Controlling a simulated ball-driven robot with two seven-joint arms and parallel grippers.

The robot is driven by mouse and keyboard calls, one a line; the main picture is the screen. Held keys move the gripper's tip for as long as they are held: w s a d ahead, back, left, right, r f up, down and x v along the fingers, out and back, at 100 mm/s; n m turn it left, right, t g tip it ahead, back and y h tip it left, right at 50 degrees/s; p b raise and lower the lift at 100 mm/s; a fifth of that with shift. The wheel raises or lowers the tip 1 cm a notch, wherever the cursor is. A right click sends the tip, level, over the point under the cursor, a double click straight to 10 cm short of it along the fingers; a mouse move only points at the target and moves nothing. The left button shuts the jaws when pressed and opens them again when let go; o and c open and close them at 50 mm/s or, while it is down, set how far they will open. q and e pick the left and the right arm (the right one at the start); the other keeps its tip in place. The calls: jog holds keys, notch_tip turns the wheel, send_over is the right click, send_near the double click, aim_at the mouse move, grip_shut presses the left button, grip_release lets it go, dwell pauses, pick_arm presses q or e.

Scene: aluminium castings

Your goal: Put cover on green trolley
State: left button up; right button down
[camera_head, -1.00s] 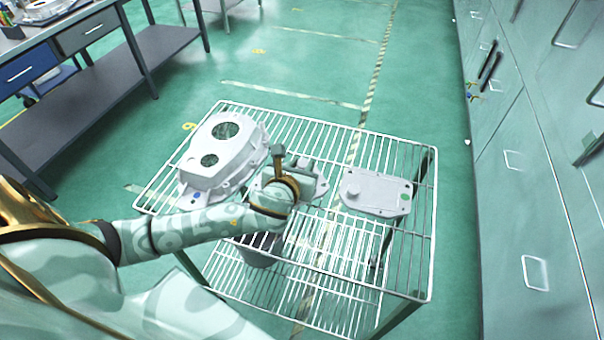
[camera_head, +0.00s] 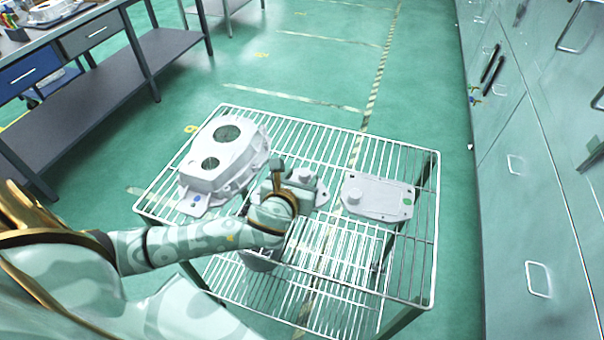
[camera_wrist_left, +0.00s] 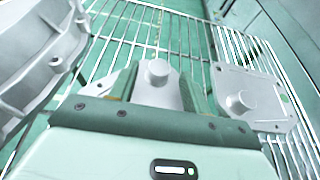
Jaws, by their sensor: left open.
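A grey cover plate with a round knob (camera_head: 322,190) lies on the wire top of a trolley (camera_head: 432,220), partly hidden by my left gripper. My left gripper (camera_head: 288,180) is open above this plate. In the left wrist view the open fingers (camera_wrist_left: 158,92) stand either side of the plate and its knob (camera_wrist_left: 157,72); I cannot tell whether they touch it. A second cover plate (camera_head: 376,197), with a knob and a green dot, lies to the right, also in the left wrist view (camera_wrist_left: 255,98). My right gripper is not in view.
A large casting housing (camera_head: 228,165) with a blue dot stands left of the plates, close to the gripper in the left wrist view (camera_wrist_left: 35,60). A dark workbench (camera_head: 100,85) is at the upper left. Pale cabinets (camera_head: 535,170) line the right. Green floor lies between.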

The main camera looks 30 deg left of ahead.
pick_arm(q)
jog(key=p+v, duration=0.2)
jog(key=v, duration=0.8)
jog(key=shift+s+p, duration=0.1)
jog(key=shift+p, duration=0.2)
